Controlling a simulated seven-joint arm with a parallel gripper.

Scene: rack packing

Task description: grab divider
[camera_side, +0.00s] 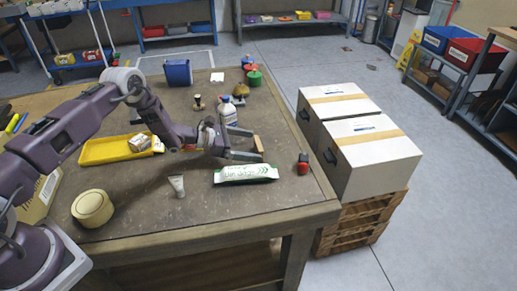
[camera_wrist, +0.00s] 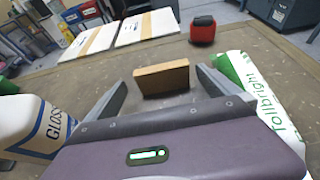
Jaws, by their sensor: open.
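The divider looks to be a small brown wooden block (camera_side: 259,144), standing on the table near its right side. In the wrist view the block (camera_wrist: 162,79) stands upright just ahead, between the lines of my two fingers. My gripper (camera_side: 254,146) is open and low over the table, its fingers pointing at the block. In the wrist view a gap shows between the block and each finger of my gripper (camera_wrist: 168,76). Whether the fingertips reach past the block's near face is hard to tell.
A white and green bag (camera_side: 246,173) lies close beside my gripper, and a white bottle (camera_side: 228,110) stands on its other side. A red and black object (camera_side: 303,164) is near the table's right edge. Two white-topped boxes (camera_side: 368,155) stand beyond that edge.

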